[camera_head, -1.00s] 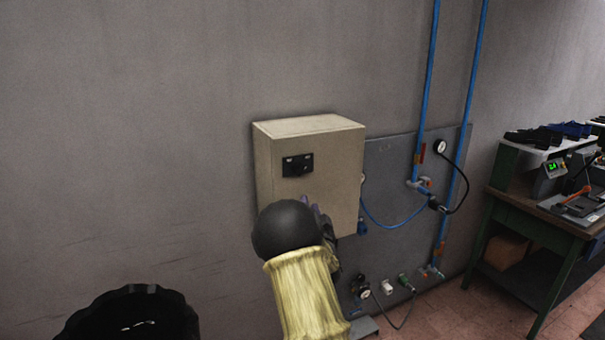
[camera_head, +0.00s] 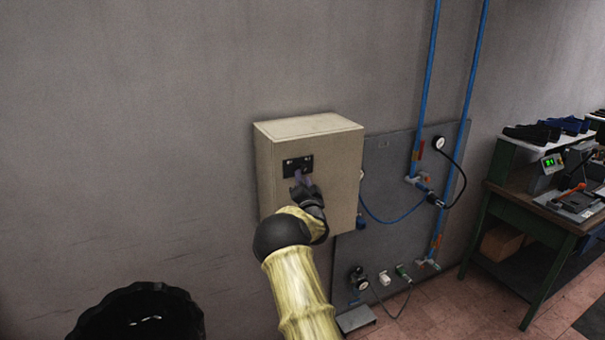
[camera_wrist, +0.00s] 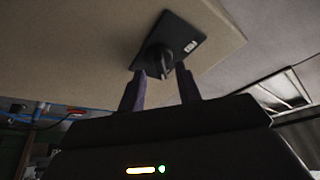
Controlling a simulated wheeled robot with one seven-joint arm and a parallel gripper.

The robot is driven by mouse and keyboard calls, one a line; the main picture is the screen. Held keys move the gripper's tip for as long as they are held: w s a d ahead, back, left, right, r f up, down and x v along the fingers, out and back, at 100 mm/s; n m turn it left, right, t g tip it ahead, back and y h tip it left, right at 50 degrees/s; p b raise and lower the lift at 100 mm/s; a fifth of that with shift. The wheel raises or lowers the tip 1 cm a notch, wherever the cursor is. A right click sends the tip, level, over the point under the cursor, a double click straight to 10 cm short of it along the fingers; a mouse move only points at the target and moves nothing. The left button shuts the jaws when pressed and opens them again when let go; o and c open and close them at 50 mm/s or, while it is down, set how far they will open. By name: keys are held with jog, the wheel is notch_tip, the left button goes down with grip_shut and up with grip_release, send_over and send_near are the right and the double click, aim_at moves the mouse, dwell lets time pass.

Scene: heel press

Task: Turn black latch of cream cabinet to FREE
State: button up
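The cream cabinet (camera_head: 335,180) is fixed to the grey wall, its door shut. The black latch (camera_wrist: 160,60) is a knob on a dark rectangular plate (camera_wrist: 178,38) with a small white label. In the head view the plate (camera_head: 290,164) sits high on the cabinet front. My gripper (camera_head: 302,180) is just below and in front of the plate and partly covers it. In the wrist view its two dark fingers (camera_wrist: 161,82) are apart, with tips near the lower end of the knob. I cannot tell whether they touch it. The label text is unreadable.
A grey panel (camera_head: 395,160) with blue pipes (camera_head: 426,90), a gauge (camera_head: 438,143) and hoses stands right of the cabinet. A green bench (camera_head: 545,225) with a press is farther right. A black round container (camera_head: 140,315) is at lower left.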

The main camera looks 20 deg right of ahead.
jog(key=shift+p+x, duration=0.3)
jog(key=shift+x, duration=0.6)
grip_shut()
